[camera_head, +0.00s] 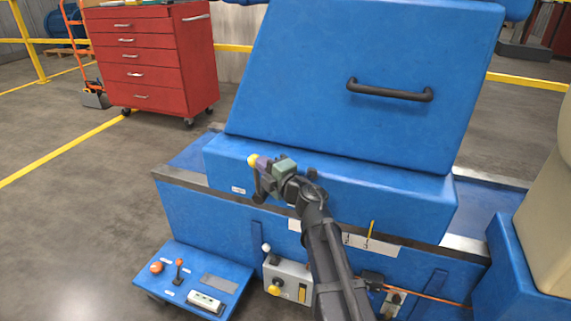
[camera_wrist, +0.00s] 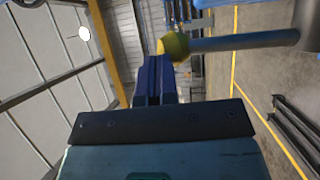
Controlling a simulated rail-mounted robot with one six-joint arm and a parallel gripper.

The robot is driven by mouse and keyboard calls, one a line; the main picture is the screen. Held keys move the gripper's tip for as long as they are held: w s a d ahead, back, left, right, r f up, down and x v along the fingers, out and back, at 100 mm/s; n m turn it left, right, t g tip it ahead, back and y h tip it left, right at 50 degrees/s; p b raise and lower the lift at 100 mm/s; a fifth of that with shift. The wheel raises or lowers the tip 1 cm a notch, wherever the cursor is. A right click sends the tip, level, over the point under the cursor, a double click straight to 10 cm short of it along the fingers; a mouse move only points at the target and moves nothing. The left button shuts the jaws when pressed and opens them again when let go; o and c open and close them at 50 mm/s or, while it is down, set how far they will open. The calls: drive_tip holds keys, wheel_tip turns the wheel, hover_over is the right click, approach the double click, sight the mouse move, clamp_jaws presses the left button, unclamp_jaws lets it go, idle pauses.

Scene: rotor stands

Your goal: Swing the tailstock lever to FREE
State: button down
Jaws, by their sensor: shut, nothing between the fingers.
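A lever with a yellow ball knob (camera_head: 253,160) and a dark arm (camera_head: 259,186) sits at the left end of the blue machine housing. The small label below it is too small to read. In the wrist view the yellow knob (camera_wrist: 175,46) is just beyond my fingertips, and its grey rod (camera_wrist: 245,41) runs right to a dark hub. My gripper (camera_head: 263,164) is shut and empty, right beside the knob. In the wrist view its purple fingers (camera_wrist: 154,72) are together. I cannot tell whether they touch the knob.
The blue housing (camera_head: 355,95) with a black handle (camera_head: 390,90) rises behind my gripper. A grey control box (camera_head: 290,277) and a blue switch pedestal (camera_head: 195,277) stand below. A red tool cabinet (camera_head: 155,60) is at back left. Open floor lies to the left.

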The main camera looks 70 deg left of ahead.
sight(249, 160)
drive_tip(key=s+a, duration=0.2)
drive_tip(key=s, duration=0.1)
drive_tip(key=shift+s+a+r, duration=0.1)
drive_tip(key=shift+s+a, duration=0.2)
drive_tip(key=shift+a, duration=0.05)
drive_tip(key=shift+s+a+f+b, duration=0.15)
drive_tip(key=shift+s+a, duration=0.3)
drive_tip(key=shift+s, duration=0.15)
drive_tip(key=shift+s+a+f+b, duration=0.15)
drive_tip(key=shift+s+a, duration=0.25)
drive_tip(key=shift+s, duration=0.2)
drive_tip(key=shift+r, duration=0.1)
drive_tip(key=w+d+r+p, duration=0.4)
drive_tip(key=d+r+p, duration=0.3)
drive_tip(key=d, duration=0.4)
drive_tip(key=shift+r+p, duration=0.3)
drive_tip(key=shift+p, duration=0.1)
